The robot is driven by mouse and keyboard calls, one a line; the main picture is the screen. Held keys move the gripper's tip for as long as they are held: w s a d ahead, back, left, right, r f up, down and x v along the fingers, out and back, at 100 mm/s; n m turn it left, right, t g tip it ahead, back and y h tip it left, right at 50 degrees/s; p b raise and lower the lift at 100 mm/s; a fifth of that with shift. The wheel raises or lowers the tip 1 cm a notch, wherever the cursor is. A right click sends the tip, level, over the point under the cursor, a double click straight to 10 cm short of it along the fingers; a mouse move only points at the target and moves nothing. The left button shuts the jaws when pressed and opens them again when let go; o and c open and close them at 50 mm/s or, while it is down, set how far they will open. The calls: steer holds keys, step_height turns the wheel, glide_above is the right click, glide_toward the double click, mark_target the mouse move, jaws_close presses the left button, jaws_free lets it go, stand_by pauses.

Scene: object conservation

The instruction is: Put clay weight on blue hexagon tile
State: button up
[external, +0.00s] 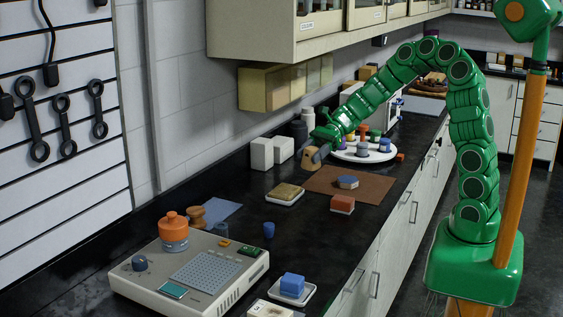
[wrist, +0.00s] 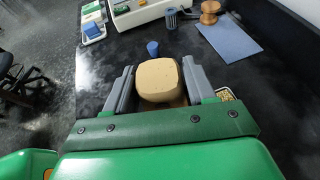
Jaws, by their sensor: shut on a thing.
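My gripper (external: 316,152) is shut on a tan rounded block, the clay weight (external: 308,159), and holds it over the counter near the back wall. In the wrist view the clay weight (wrist: 158,80) sits between the two grey fingers of my gripper (wrist: 160,90). A blue tile (external: 347,181), which looks like the hexagon tile, lies on the brown mat (external: 324,181), right of and nearer the camera than my gripper. The tile is not seen in the wrist view.
A dish with a tan slab (external: 286,193), a red-topped block (external: 342,204) and a blue cup (external: 269,227) stand in front. White boxes (external: 262,153) are left of my gripper. A round white tray (external: 369,154) with several pegs lies behind. A beige device (external: 190,272) fills the near left.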

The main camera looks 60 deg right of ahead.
steer(key=s+d+r+m+t, duration=0.1)
steer(key=s+d+r+m, duration=0.1)
steer(key=s+d, duration=1.65)
glide_above(348, 179)
steer(key=s, duration=0.1)
steer(key=shift+t, duration=0.3)
step_height(348, 179, down, 9)
steer(key=shift+r, duration=0.2)
steer(key=shift+w+d+f, duration=0.1)
steer(key=shift+w+f, duration=0.5)
steer(key=shift+f, duration=0.2)
steer(key=shift+f+n+h, duration=0.3)
steer(key=shift+f, duration=1.15)
steer(key=shift+f, duration=0.1)
steer(key=o, duration=1.2)
